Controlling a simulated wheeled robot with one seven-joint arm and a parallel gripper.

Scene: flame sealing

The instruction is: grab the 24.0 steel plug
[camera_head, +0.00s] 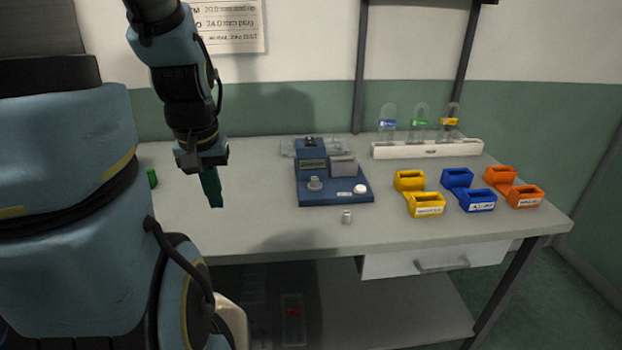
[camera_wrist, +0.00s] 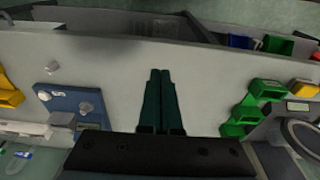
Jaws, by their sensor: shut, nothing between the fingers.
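A small grey steel plug (camera_head: 347,216) stands on the bench top in front of the blue fixture, near the front edge. It also shows in the wrist view (camera_wrist: 52,67), to the left of my fingers. No size marking on it is readable. My gripper (camera_head: 216,203) points down over the left part of the bench, well to the left of the plug and apart from it. Its dark green fingers (camera_wrist: 160,72) are together with nothing between them.
The blue fixture (camera_head: 333,193) carries a grey round piece (camera_head: 315,184) and a white knob (camera_head: 360,189). Yellow (camera_head: 427,208), blue (camera_head: 478,205) and orange (camera_head: 526,199) bins stand on the right. A white rack (camera_head: 425,150) holds glass tubes behind. Bench between gripper and fixture is clear.

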